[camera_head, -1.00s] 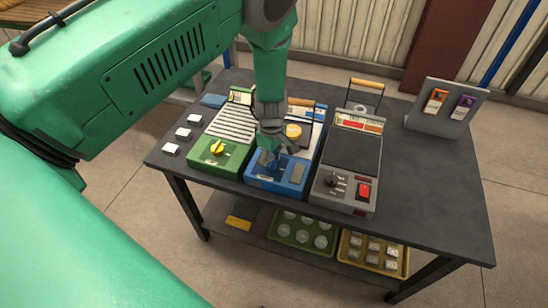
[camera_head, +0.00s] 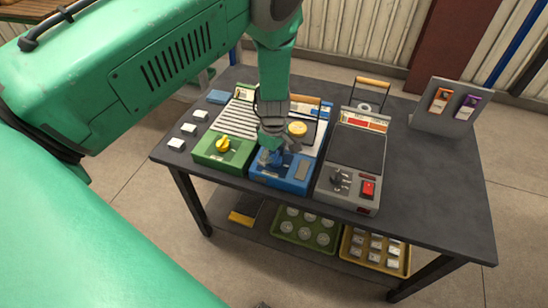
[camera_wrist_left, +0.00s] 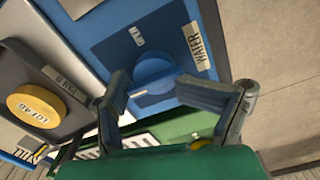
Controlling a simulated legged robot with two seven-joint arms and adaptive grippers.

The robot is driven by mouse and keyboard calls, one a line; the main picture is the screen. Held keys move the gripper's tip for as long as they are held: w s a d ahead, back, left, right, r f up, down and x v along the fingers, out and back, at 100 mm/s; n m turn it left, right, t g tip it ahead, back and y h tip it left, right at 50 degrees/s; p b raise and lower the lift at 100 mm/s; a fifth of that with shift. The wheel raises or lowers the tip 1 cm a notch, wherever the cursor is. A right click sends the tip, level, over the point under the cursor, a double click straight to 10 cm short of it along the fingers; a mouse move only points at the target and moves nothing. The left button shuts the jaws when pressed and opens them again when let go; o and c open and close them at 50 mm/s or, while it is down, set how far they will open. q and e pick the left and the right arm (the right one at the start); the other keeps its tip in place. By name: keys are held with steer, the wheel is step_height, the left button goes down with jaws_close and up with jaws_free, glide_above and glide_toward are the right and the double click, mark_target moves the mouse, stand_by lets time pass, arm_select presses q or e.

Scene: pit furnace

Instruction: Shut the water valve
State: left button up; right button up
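The water valve is a round blue knob (camera_wrist_left: 154,82) on top of a blue unit with a WATER label (camera_wrist_left: 195,46) in the left wrist view. In the head view the blue unit (camera_head: 283,181) stands at the table's front edge, between a green unit and a grey one. My left gripper (camera_head: 270,157) points down over the blue unit and hides most of the knob there. In the left wrist view its two fingers (camera_wrist_left: 150,92) stand apart on either side of the knob, with a gap between them. Whether either finger touches the knob is unclear. My right gripper is not seen.
The green unit (camera_head: 219,158) with a yellow knob is on the left. The grey unit (camera_head: 346,187) with a red switch is close on the right. A stand (camera_head: 439,121) is farther right. The table's right part is clear. Trays (camera_head: 303,241) rest on the lower shelf.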

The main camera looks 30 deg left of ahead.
mark_target(273, 157)
arm_select(q)
step_height(273, 157, up, 12)
stand_by(0.4)
steer(key=shift+f, duration=0.1)
steer(key=shift+s+f, duration=0.1)
